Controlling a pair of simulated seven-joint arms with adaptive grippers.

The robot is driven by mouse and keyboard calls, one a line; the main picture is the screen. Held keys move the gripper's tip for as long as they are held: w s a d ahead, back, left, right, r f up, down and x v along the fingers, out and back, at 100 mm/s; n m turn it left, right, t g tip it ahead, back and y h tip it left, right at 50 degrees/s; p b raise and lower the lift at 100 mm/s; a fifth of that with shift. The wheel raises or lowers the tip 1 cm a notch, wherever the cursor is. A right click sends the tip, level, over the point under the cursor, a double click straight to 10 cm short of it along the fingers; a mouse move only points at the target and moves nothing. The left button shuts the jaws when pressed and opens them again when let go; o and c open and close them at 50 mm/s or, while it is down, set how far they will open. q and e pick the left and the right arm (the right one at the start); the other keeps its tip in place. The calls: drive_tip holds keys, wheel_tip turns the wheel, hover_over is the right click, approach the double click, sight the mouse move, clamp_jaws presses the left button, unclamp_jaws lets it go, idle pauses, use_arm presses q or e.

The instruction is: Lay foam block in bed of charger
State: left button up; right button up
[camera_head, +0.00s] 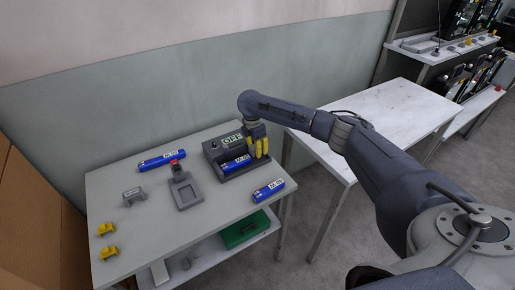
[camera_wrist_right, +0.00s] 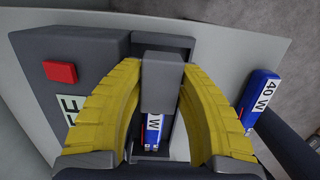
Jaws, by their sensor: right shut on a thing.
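The charger (camera_head: 206,152) is a dark grey box with an OFF label at the right of the near table; it also shows in the wrist view (camera_wrist_right: 100,45). A blue pack with a white label (camera_head: 234,163) lies in its bed, partly hidden in the wrist view (camera_wrist_right: 153,130). My right gripper (camera_head: 259,147) is over the charger's right end. Its yellow fingers (camera_wrist_right: 162,75) are shut on a grey block (camera_wrist_right: 162,85), above the bed. I cannot tell whether this block is the foam block or a charger part. My left gripper is not in view.
A grey stand (camera_head: 186,192), a small grey bracket (camera_head: 132,196) and yellow parts (camera_head: 108,252) are on the table. A green box (camera_head: 243,231) sits on the lower shelf. The white table (camera_head: 385,115) is clear.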

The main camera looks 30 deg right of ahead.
drive_tip(key=o, duration=0.9)
drive_tip(key=shift+w+r, duration=0.1)
drive_tip(key=shift+r, duration=0.1)
